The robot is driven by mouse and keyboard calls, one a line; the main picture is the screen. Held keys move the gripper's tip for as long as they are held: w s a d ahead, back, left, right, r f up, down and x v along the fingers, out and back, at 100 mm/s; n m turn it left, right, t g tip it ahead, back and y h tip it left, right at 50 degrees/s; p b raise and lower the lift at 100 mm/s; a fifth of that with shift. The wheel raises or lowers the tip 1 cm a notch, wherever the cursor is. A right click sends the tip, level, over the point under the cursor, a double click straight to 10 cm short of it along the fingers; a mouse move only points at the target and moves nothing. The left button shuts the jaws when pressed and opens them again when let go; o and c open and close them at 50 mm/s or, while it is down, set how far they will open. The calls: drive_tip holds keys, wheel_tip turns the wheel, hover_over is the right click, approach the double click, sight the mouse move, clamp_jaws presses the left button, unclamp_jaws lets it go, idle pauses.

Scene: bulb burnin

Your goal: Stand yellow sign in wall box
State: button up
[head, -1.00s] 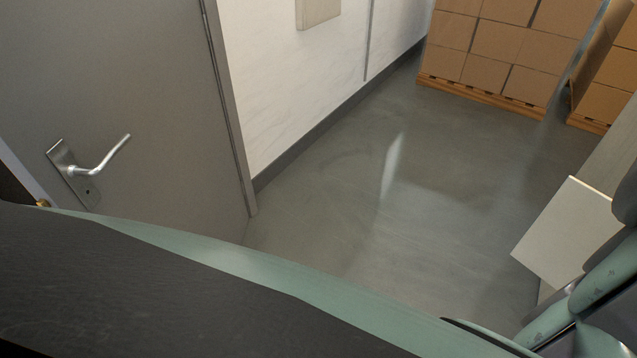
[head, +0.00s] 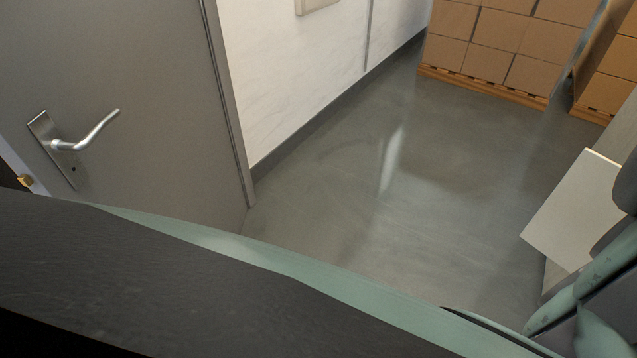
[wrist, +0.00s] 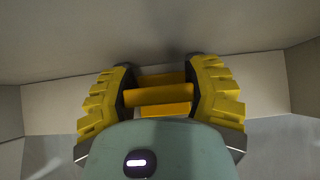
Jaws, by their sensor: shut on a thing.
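My gripper (wrist: 160,92) shows in the wrist view, with chunky yellow outer fingers and dark inner pads. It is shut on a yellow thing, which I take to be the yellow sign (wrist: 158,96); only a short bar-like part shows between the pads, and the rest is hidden. Pale beige and grey surfaces surround the fingers in the wrist view. They may be the inside of the wall box, but I cannot tell. In the head view neither the sign nor my gripper can be seen, and part of my arm fills the right edge.
A pale flat panel (head: 573,212) stands out at the right of the head view. A grey door (head: 120,75) with a lever handle (head: 85,135) is at left. Stacked cartons (head: 490,45) stand on a pallet at the back. The grey floor (head: 370,200) between is clear.

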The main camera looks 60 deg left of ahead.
drive_tip(key=shift+r, duration=0.1)
drive_tip(key=o, duration=1.3)
drive_tip(key=shift+w, duration=0.1)
drive_tip(key=shift+a+r, duration=0.2)
drive_tip(key=shift+r, duration=0.2)
drive_tip(key=shift+s+p+v, duration=0.15)
drive_tip(key=shift+p+v, duration=0.35)
drive_tip(key=shift+v, duration=2.3)
drive_tip(key=shift+s+p+v, duration=0.15)
drive_tip(key=shift+p+v, duration=0.35)
drive_tip(key=shift+v, duration=2.25)
drive_tip(key=shift+f, duration=0.1)
